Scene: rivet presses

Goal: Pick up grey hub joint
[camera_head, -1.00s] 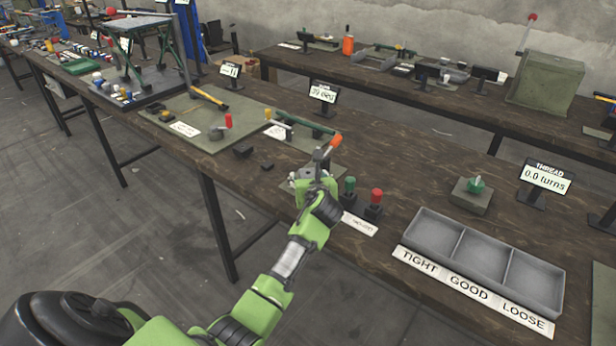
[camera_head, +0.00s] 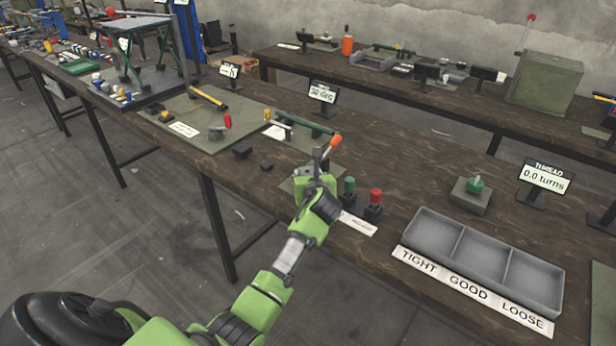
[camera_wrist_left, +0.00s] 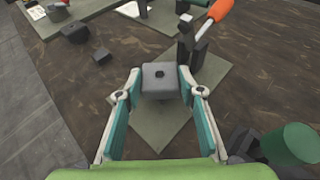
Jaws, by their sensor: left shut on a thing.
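The grey hub joint (camera_wrist_left: 160,78) is a squarish grey block with a dark hole in its top. In the left wrist view it sits between the fingertips of my left gripper (camera_wrist_left: 158,92), which is shut on it. Below it is a grey-green mat (camera_wrist_left: 150,128); I cannot tell whether the joint touches it. In the head view my left gripper (camera_head: 318,180) is over this mat, in front of the orange-handled lever (camera_head: 334,142), and mostly hides the joint. My right gripper is not in view.
A green button (camera_head: 349,185) and a red button (camera_head: 376,196) stand just right of my left gripper. Further right is a grey three-part tray (camera_head: 452,232) labelled TIGHT, GOOD, LOOSE. Small dark blocks (camera_head: 242,152) lie to the left. Bare wood lies behind the buttons.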

